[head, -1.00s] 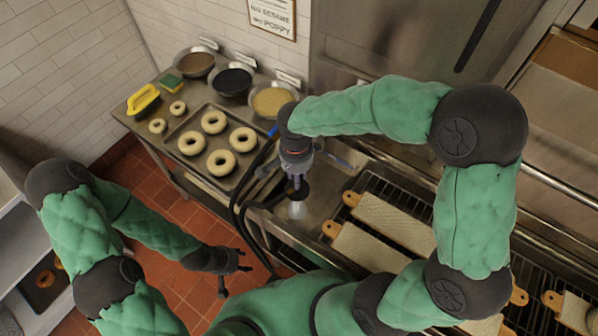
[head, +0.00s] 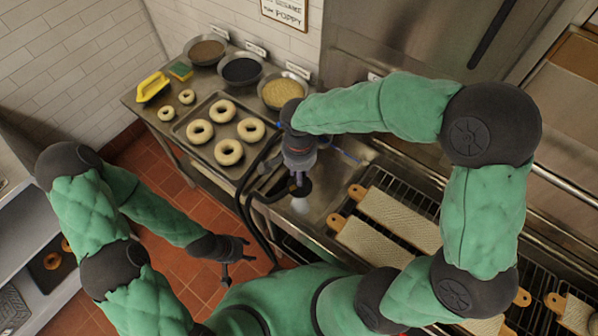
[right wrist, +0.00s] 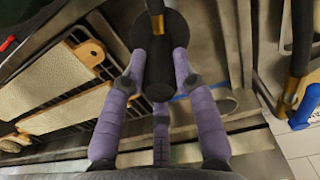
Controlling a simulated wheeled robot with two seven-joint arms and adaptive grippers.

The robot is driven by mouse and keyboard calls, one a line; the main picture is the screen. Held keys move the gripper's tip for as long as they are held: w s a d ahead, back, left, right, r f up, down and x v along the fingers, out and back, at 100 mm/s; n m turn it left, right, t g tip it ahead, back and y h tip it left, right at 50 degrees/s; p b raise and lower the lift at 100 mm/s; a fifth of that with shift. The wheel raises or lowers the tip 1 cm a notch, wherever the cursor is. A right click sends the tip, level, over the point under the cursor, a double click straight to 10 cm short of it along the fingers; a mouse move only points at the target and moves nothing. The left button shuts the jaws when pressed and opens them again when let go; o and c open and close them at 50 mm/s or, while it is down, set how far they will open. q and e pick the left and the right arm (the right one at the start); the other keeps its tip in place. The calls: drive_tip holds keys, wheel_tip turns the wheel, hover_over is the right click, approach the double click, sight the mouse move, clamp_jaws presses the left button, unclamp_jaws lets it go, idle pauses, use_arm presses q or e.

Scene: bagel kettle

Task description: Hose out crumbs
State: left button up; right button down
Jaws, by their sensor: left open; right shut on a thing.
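My right gripper (head: 299,172) is over the steel sink area, pointing down. It is shut on a dark hose sprayer (head: 302,188); in the right wrist view its purple fingers (right wrist: 157,95) close around the sprayer's black cylinder (right wrist: 159,70), with a wide black disc at its far end. A pale patch (head: 299,205) shows just below the sprayer, perhaps spray. Black hoses (head: 243,200) loop down to its left. My left gripper (head: 238,262) is open and empty, low over the red tiled floor. I cannot make out any crumbs.
A tray (head: 185,133) with several bagels lies on the counter, behind it bowls of brown, black (head: 242,71) and yellow topping. A yellow-handled tool (head: 152,87) and a sponge (head: 181,71) lie at the far left. Cloth-covered boards (head: 398,220) rest on racks at right. The floor at left is clear.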

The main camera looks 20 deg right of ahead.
drive_tip(key=w+d, duration=0.5)
drive_tip(key=d, duration=0.2)
drive_tip(key=shift+w, duration=0.2)
idle(1.7)
idle(1.2)
idle(0.6)
